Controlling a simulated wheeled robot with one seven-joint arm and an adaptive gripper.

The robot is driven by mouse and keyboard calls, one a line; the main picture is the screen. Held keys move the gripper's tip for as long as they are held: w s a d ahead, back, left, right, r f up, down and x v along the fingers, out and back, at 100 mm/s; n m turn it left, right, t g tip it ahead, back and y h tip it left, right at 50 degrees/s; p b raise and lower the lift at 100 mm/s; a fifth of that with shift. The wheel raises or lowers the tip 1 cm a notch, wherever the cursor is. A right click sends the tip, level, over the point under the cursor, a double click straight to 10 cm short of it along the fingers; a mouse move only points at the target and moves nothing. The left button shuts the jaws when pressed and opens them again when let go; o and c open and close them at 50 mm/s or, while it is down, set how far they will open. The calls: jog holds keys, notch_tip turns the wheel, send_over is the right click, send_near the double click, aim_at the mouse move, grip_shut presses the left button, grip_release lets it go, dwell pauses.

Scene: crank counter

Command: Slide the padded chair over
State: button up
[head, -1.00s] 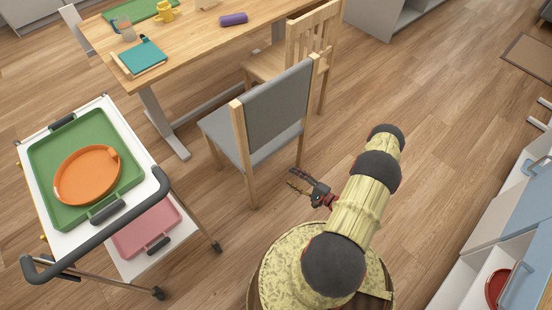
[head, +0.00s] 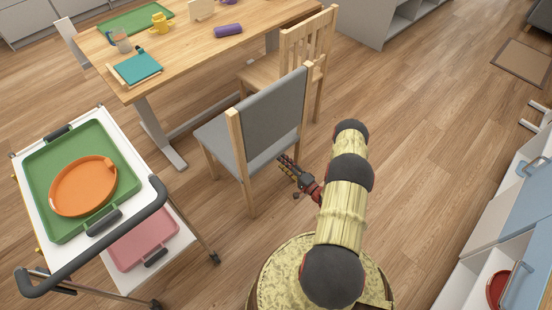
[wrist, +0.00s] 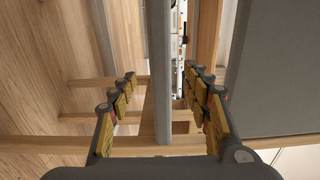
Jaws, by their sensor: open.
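The padded chair (head: 272,118) has a grey backrest and seat on a pale wooden frame. It stands at the near side of the table, left of my arm in the head view. My gripper (head: 287,164) is low beside the chair's back, below the backrest's lower edge. In the wrist view the gripper (wrist: 162,82) is open. The chair's grey backrest (wrist: 275,70) fills the right side there, and a grey strip and wooden rails show between and beyond the fingers. I cannot tell whether the fingers touch the chair.
A slatted wooden chair (head: 302,52) stands just behind the padded one. The wooden table (head: 190,45) is beyond them. A white trolley (head: 135,160) with trays stands at the left. Cabinets (head: 480,245) line the right. Floor is free between my arm and the cabinets.

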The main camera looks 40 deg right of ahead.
aim_at(274, 156)
jog(key=w, duration=0.6)
jog(key=shift+w+a, duration=0.25)
jog(key=shift+w, duration=0.05)
jog(key=shift+c, duration=1.2)
grip_shut()
